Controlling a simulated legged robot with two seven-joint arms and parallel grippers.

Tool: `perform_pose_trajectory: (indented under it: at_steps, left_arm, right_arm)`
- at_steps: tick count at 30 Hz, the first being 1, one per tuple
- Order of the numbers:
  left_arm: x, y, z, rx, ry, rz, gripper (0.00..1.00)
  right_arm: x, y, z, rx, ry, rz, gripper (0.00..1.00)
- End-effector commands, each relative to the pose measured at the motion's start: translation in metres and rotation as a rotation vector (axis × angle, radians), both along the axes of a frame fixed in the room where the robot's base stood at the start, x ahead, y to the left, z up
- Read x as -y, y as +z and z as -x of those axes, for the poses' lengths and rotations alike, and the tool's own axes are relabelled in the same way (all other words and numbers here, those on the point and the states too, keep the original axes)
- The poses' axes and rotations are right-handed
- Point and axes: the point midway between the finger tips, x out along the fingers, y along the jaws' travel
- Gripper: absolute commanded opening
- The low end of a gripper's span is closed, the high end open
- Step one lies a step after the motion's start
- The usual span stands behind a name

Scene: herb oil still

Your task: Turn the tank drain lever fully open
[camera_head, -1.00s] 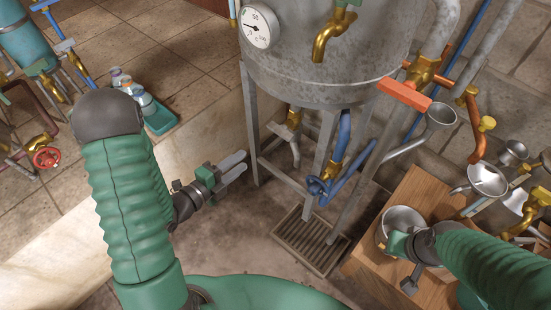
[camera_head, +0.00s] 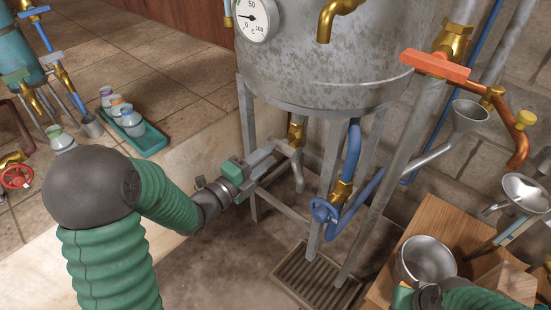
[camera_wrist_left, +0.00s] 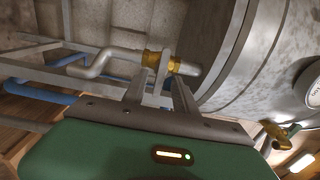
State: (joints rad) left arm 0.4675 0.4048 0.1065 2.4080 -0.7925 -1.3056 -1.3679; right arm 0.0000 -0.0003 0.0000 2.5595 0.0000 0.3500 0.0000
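The tank (camera_head: 320,75) is a grey metal drum on legs. Under it a brass drain valve (camera_head: 297,131) with a bent grey outlet pipe (camera_head: 298,170) shows; the valve also appears in the wrist view (camera_wrist_left: 157,60). My left gripper (camera_head: 270,156) is beside the valve, under the tank's left side. In the wrist view its two fingers (camera_wrist_left: 160,88) are apart. A thin pale grey lever (camera_wrist_left: 158,84) shows between them; I cannot tell whether they touch it.
Tank legs (camera_head: 247,140) stand close to the left gripper. An orange lever (camera_head: 435,65) is higher up. A floor grate (camera_head: 317,283) lies below. A wooden crate (camera_head: 430,235) holds a metal pot (camera_head: 427,260).

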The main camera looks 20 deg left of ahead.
Motion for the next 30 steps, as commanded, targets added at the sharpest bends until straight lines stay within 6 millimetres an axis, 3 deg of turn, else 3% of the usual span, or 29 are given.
perform_pose_trajectory:
  at_steps: [6, 15, 23, 30]
  left_arm:
    - [0.013, 0.000, -0.030, 0.001, -0.001, 0.000, 0.34]
    - [0.015, 0.000, -0.035, -0.001, 0.000, 0.000, 0.34]
    - [0.014, 0.000, -0.034, -0.001, 0.000, 0.000, 0.01]
    - [0.015, -0.001, -0.034, -0.003, 0.000, 0.000, 0.00]
  right_arm:
    - [0.000, -0.008, 0.000, -0.001, 0.000, 0.000, 0.22]
    - [0.000, -0.008, 0.000, -0.001, 0.000, 0.000, 0.22]
    - [0.000, -0.008, 0.000, -0.001, 0.000, 0.000, 0.22]
    - [0.000, -0.008, 0.000, -0.001, 0.000, 0.000, 0.22]
